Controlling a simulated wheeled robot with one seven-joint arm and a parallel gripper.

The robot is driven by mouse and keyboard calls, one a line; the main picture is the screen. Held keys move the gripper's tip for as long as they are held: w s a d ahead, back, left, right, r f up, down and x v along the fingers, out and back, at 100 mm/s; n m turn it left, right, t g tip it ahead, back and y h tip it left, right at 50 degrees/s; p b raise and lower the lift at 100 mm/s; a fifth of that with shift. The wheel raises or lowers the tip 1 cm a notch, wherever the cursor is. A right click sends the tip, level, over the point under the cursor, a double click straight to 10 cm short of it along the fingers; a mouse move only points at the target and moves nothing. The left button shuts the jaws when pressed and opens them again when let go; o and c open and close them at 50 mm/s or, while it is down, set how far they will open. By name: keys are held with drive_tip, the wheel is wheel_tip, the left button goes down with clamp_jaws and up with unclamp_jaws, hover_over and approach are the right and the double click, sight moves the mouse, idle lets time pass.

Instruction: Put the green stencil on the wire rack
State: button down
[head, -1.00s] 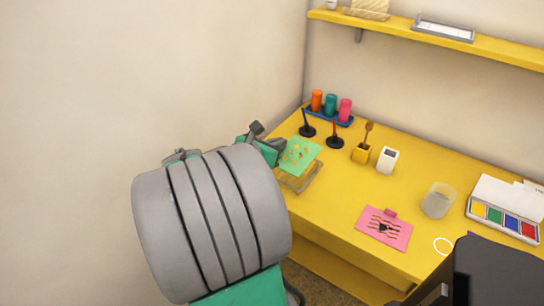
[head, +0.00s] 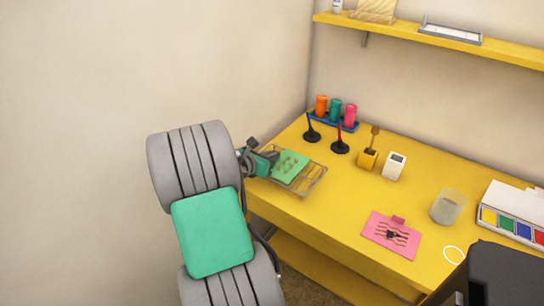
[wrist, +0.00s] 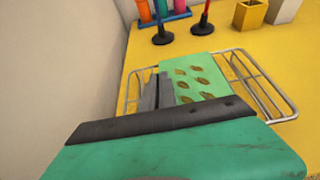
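The green stencil (head: 290,166), a thin light-green sheet with several leaf-shaped cut-outs, is over the wire rack (head: 316,183) at the yellow desk's left end. It looks about flat and very close to the bars; I cannot tell whether it rests fully on them. My gripper (head: 268,159) is at the stencil's left edge. In the wrist view the grey fingers (wrist: 159,91) are close together on the near left edge of the stencil (wrist: 200,78). They appear shut on it. The rack (wrist: 262,88) shows on both sides of the stencil.
Behind the rack stand two stamps (head: 340,146) and a blue tray of coloured bottles (head: 335,112). A yellow pot (head: 367,160) and a white box (head: 394,166) stand to the right. A pink sheet (head: 391,235) lies near the front edge. A wall is close on the left.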

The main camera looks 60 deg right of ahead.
drive_tip(key=c, duration=2.1)
unclamp_jaws()
drive_tip(key=shift+f, duration=0.15)
drive_tip(key=shift+c, duration=0.2)
drive_tip(key=o, duration=0.5)
drive_tip(key=shift+c, duration=0.2)
